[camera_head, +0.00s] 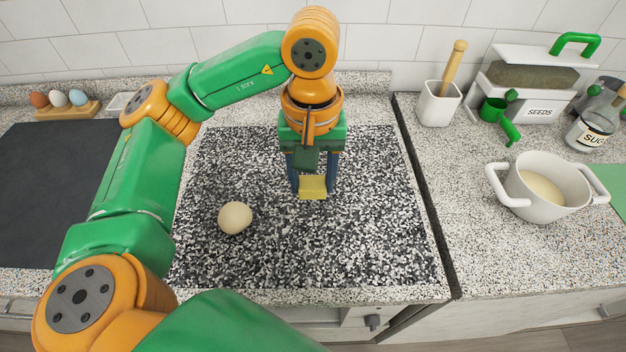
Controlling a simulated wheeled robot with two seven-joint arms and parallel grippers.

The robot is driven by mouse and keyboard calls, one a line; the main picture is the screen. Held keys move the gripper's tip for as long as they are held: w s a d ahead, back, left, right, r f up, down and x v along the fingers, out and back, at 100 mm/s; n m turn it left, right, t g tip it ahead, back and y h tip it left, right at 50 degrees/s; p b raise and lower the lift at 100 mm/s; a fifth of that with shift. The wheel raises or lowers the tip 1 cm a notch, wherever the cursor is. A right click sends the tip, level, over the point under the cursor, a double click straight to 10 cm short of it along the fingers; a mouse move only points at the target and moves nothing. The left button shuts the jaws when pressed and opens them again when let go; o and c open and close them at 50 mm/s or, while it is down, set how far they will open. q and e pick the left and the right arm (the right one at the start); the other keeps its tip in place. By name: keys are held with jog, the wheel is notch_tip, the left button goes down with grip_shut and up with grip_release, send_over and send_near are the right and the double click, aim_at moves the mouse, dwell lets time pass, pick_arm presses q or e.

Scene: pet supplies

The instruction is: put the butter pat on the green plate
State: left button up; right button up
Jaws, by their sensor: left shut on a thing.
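The butter pat (313,187) is a small yellow block in the middle of the black-and-white speckled panel. My left gripper (313,180) points down and is shut on the butter pat, with a blue finger on each side of it. I cannot tell whether the pat touches the panel. A flat green thing (607,180) shows at the right edge behind the white pot. It is mostly cut off, and I cannot tell whether it is the green plate. My right gripper is not in view.
A pale round ball (235,217) lies on the speckled panel (370,240), left of my gripper. A white two-handled pot (545,205) stands on the right counter. A white holder (438,104), seeds box (540,112) and sugar jar (590,130) stand behind it. An egg rack (67,110) is far left.

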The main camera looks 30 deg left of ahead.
pick_arm(q)
jog(key=w+a+f, duration=0.1)
jog(key=w+f, duration=0.1)
jog(key=w+a+f, duration=0.1)
jog(key=w, duration=0.1)
jog(key=w+a+f+b, duration=0.1)
jog(key=w+f, duration=0.1)
jog(key=shift+a+f, duration=0.2)
jog(key=shift+f, duration=0.15)
jog(key=shift+w+a+f+p, duration=0.5)
jog(key=shift+w+f, duration=0.2)
jog(key=shift+f, duration=0.05)
notch_tip(320, 180, down, 3)
jog(key=shift+r+p, duration=0.15)
jog(key=shift+p, duration=0.7)
jog(key=shift+f, duration=0.3)
jog(key=shift+w+f+b, duration=0.1)
jog(key=shift+f+b, duration=0.1)
jog(key=shift+b, duration=0.1)
jog(key=o, duration=1.3)
